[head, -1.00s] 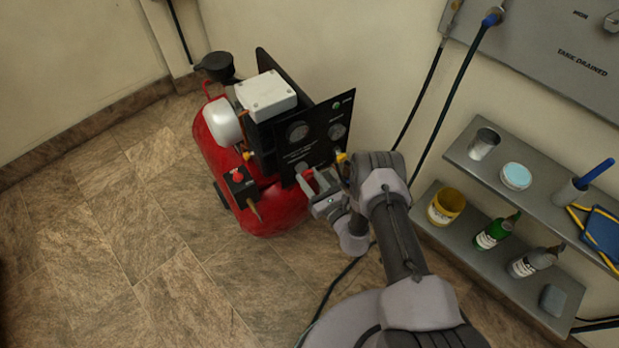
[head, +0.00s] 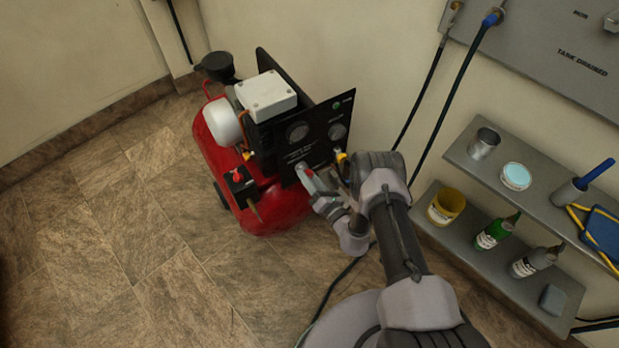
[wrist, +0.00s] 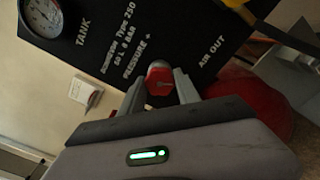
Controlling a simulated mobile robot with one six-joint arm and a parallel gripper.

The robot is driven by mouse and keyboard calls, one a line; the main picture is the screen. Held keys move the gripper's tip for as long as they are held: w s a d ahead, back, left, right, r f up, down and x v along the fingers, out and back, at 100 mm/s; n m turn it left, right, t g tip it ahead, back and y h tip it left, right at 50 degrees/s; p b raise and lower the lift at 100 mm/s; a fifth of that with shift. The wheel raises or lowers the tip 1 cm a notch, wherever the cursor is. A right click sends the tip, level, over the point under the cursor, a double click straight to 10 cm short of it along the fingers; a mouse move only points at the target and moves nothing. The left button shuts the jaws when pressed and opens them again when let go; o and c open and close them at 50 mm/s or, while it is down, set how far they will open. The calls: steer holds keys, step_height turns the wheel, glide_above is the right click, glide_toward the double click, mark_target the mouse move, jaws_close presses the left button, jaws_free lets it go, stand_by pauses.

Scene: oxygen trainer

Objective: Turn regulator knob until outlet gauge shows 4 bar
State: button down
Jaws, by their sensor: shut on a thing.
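The regulator knob (wrist: 159,80) is red and grey and sits on the black panel (wrist: 120,55), below the "PRESSURE +" lettering in the wrist view. My gripper (wrist: 160,88) is shut on the knob, with one finger on each side. It also shows at the panel's lower part in the head view (head: 310,180). The outlet gauge (head: 337,131) is on the right of the panel in the head view; its needle is too small to read. The tank gauge (wrist: 41,16) is partly in the wrist view and also shows in the head view (head: 297,131).
The panel is on a red compressor (head: 275,208) on the tiled floor. A yellow fitting (head: 341,157) is close to my gripper. Two grey shelves (head: 463,153) on the right hold a tin, bottles and a yellow tub. Floor at the left is clear.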

steer(key=shift+s+f, duration=0.1)
stand_by(0.5)
steer(key=c, duration=0.9)
jaws_free()
steer(key=p+v, duration=0.6)
steer(key=v, duration=1.1)
steer(key=shift+s+d+p, duration=0.15)
steer(key=shift+d+p, duration=0.05)
steer(key=shift+p, duration=0.1)
